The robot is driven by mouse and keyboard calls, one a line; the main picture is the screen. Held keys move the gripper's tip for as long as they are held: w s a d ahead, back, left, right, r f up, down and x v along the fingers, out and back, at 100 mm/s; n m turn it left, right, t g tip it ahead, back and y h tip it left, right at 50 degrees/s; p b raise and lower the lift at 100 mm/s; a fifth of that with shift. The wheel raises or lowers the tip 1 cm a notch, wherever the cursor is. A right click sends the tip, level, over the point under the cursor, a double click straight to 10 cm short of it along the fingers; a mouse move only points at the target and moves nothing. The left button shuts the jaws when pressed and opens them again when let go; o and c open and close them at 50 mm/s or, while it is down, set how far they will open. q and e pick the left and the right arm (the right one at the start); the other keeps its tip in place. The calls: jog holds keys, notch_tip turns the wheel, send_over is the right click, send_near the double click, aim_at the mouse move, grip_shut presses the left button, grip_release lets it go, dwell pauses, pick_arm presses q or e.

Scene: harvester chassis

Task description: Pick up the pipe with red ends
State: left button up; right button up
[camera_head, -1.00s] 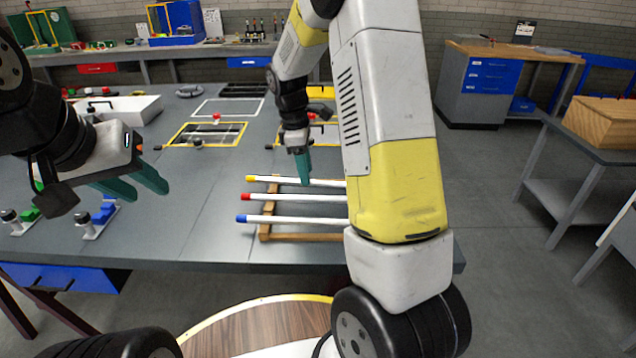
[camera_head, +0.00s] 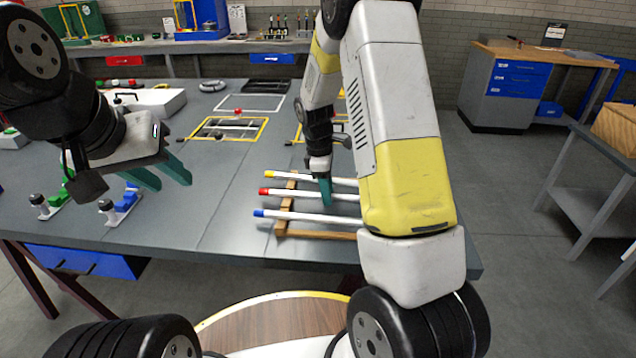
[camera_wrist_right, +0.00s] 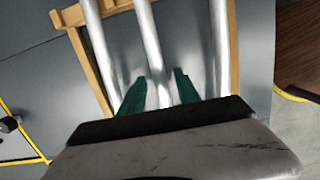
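The pipe with red ends (camera_head: 300,193) lies on a wooden rack (camera_head: 284,205), between the yellow-ended pipe (camera_head: 310,178) and the blue-ended pipe (camera_head: 300,215). Its right part is hidden behind my right arm. My right gripper (camera_head: 325,192) points down at the middle pipe. In the right wrist view, its green fingers (camera_wrist_right: 160,90) are apart, with the middle pipe (camera_wrist_right: 152,45) running between them; I cannot tell whether they touch it. My left gripper (camera_head: 170,178) is open and empty above the left part of the table.
The grey table (camera_head: 225,205) has free room left of the rack. Small clamps with blue (camera_head: 123,203) and green parts stand at the left. Yellow-framed (camera_head: 230,128) and white-framed areas lie farther back.

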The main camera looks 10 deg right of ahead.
grip_shut()
dwell(1.2)
